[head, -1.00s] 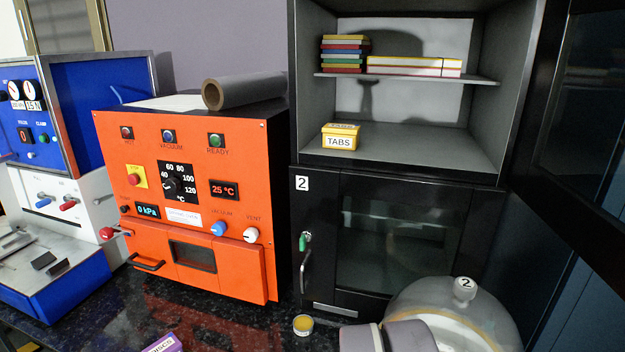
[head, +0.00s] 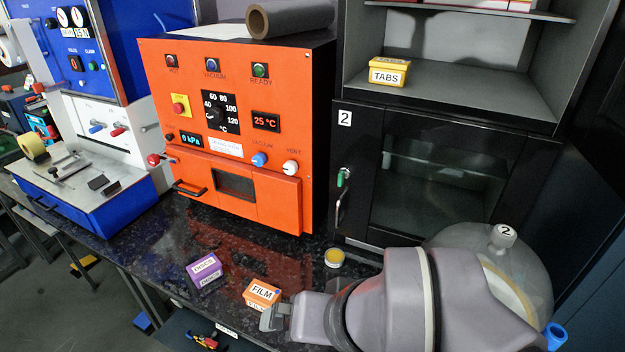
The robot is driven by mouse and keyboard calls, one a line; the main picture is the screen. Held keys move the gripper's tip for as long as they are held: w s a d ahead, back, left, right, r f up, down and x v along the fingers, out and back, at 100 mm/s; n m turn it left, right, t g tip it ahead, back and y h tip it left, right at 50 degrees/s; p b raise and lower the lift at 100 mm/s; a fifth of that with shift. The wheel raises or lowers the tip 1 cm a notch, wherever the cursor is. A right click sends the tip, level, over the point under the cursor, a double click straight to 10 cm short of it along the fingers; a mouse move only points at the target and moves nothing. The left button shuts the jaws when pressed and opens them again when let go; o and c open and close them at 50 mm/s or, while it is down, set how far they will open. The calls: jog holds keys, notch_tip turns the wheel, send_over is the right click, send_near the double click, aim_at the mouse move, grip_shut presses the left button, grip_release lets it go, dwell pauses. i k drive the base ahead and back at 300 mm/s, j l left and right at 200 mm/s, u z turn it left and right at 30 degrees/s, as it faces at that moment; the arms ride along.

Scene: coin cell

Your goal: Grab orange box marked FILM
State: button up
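The orange box marked FILM (head: 262,294) sits on the dark speckled worktop near its front edge, with a white label on top and on its front. My gripper (head: 272,319) is just in front of and to the right of the box, low over the worktop edge. Its fingers seem close to the box's lower right corner. I cannot tell whether they touch it, or whether they are open or shut.
A purple box marked DISCS (head: 205,271) stands left of the FILM box. A small jar with yellow contents (head: 334,258) is behind it. An orange oven (head: 225,130) and black cabinet (head: 420,180) stand behind. A glass dome (head: 530,262) is right of my arm.

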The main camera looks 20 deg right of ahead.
aim_at(259, 295)
jog(key=i+j+z, duration=0.1)
jog(key=j, duration=0.2)
jog(key=i+j+z, duration=0.1)
jog(key=j, duration=0.25)
jog(key=i+j, duration=0.2)
jog(key=j, duration=0.15)
jog(key=i+j+z, duration=0.15)
jog(key=j, duration=0.15)
